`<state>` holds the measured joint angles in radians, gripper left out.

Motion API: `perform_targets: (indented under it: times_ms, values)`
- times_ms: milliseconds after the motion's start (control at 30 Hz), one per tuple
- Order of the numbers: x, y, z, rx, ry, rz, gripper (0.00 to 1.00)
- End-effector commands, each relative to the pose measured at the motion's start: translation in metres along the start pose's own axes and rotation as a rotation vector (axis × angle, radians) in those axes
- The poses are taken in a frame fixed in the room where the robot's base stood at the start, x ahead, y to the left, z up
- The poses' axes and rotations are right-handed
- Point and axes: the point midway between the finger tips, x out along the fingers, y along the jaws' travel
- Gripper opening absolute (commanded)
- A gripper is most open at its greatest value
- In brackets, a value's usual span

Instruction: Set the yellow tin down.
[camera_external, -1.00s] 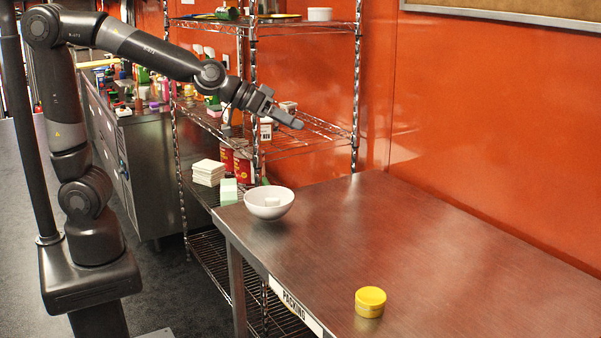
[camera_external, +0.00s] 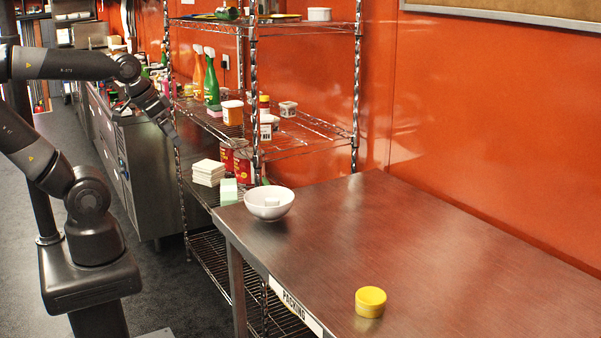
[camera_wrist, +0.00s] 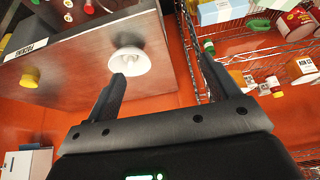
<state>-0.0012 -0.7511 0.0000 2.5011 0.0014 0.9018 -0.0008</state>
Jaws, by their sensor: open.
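The yellow tin (camera_external: 370,301) stands upright on the steel packing table (camera_external: 430,240), near its front edge in the external view. It also shows at the left of the wrist view (camera_wrist: 30,77). My gripper (camera_external: 172,134) is well away from the tin, in the air at the left of the wire shelf. In the wrist view my gripper (camera_wrist: 160,85) has its two fingers wide apart with nothing between them.
A white bowl (camera_external: 268,211) with a small pale block in it stands at the table's left corner. The wire shelf (camera_external: 300,150) behind holds bottles, tubs and red cans. The table around the tin is clear.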

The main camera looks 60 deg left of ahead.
Motion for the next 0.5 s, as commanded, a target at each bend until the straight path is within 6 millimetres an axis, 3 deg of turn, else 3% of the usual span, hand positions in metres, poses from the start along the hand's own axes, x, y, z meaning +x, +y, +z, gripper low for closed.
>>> perform_targets:
  times_ms: [267,367,500]
  values:
    - [0.002,0.009,-0.01,0.017,0.016,0.025,0.81]
    - [0.009,0.031,-0.034,0.051,0.055,0.086,0.81]
    - [0.021,0.086,-0.084,0.11,0.149,0.214,0.81]
